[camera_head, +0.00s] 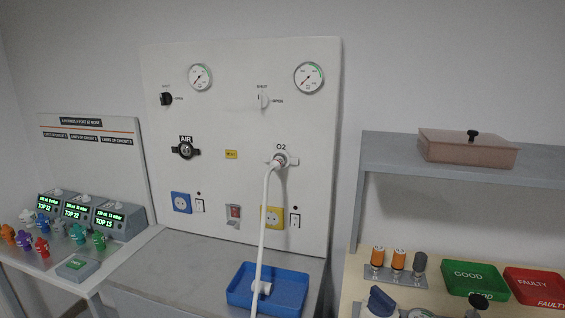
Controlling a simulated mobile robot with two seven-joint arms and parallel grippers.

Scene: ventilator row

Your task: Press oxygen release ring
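The O2 outlet (291,158) is on the right half of the upright white wall panel, under the "O2" label. A white hose (265,215) ends in a connector (277,163) at this outlet and hangs down in front of the panel. The connector covers part of the outlet, and a small reddish band shows there. The release ring is too small to make out clearly. Neither of my grippers shows in the head view.
The AIR outlet (186,150) is on the panel's left, with gauges and knobs above. A blue tray (295,289) stands below on the grey counter (190,265). A shelf (385,152) with a pinkish box (467,150) stands right; green and red trays sit beneath.

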